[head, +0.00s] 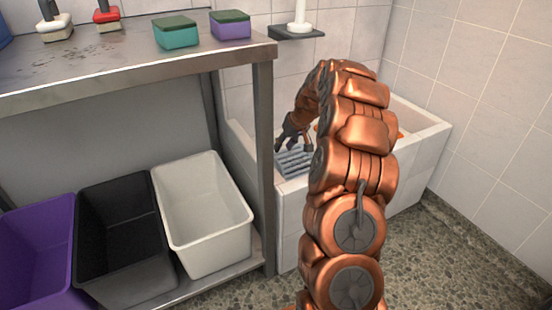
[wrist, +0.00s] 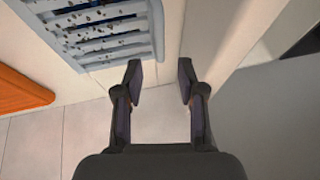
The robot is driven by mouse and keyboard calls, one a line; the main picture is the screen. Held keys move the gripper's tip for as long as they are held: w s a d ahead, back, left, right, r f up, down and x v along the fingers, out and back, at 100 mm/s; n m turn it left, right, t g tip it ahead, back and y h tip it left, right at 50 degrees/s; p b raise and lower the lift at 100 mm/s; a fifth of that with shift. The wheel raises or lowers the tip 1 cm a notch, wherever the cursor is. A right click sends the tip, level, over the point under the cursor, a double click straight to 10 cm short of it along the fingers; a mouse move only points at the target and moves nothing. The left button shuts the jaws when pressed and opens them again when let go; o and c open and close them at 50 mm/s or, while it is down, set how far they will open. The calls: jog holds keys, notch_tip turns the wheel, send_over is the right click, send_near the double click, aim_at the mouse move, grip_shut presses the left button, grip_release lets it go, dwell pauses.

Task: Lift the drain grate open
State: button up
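The drain grate (head: 295,162) is a pale blue-grey slatted panel at the near left end of the white tiled tub. It looks closed, though my arm hides part of it in the head view. In the wrist view the grate (wrist: 92,38) fills the top left, with dark specks on its slats. My gripper (head: 291,142) is over the grate's end of the tub. In the wrist view my gripper (wrist: 161,82) is open and empty.
An orange item (wrist: 22,89) lies left of the gripper. The tub's rim (head: 425,130) surrounds the work area. A metal shelf (head: 262,130) stands close on the left, with white (head: 203,212), black (head: 122,238) and purple (head: 40,250) bins. Sponges and brushes sit on top.

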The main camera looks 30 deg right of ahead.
jog(key=b+x, duration=0.2)
jog(key=x, duration=0.4)
jog(key=shift+w+f+b, duration=0.2)
jog(key=shift+f+b, duration=0.15)
jog(key=shift+c, duration=0.2)
grip_shut()
